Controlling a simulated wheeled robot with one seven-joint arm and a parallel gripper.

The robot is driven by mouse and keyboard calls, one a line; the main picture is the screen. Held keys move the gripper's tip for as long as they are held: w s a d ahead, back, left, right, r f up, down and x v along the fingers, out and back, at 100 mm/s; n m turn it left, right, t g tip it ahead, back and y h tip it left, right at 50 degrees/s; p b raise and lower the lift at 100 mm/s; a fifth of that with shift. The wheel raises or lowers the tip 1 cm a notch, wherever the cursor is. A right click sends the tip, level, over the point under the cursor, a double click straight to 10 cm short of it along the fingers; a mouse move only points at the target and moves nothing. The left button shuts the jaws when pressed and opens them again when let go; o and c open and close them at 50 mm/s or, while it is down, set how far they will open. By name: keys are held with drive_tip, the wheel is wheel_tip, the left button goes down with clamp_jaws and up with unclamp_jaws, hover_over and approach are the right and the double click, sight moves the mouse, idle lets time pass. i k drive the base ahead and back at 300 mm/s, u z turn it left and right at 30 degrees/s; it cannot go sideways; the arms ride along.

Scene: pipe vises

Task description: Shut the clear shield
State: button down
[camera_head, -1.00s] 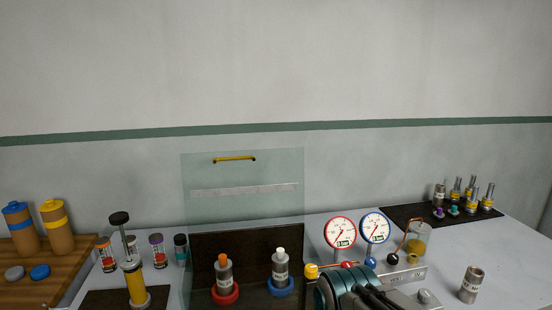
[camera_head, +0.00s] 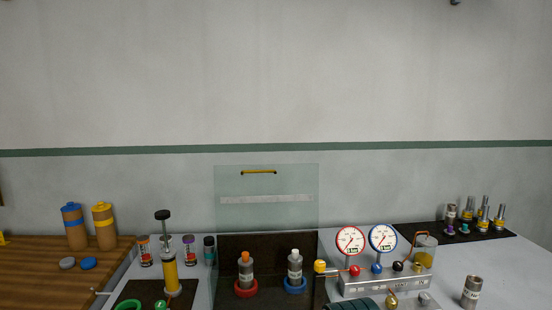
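The clear shield (camera_head: 268,208) stands raised and upright at the back of the bench, a see-through sheet with a pale strip across it. Its yellow handle (camera_head: 259,172) is at the top edge. Below and in front of it, a cylinder with an orange top (camera_head: 246,270) stands in a red ring (camera_head: 246,290), and one with a white top (camera_head: 295,266) stands in a blue ring (camera_head: 295,286). The space under the shield is open.
A metal manifold (camera_head: 372,284) with a red gauge (camera_head: 350,240) and a blue gauge (camera_head: 383,238) stands right of the shield. A yellow hand pump (camera_head: 170,272) and small jars stand to its left. A loose grey cylinder (camera_head: 471,291) is at right. Wall space above is clear.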

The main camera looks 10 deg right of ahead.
sight(299, 198)
drive_tip(key=u, duration=0.15)
drive_tip(key=i, duration=1)
drive_tip(key=z, duration=0.3)
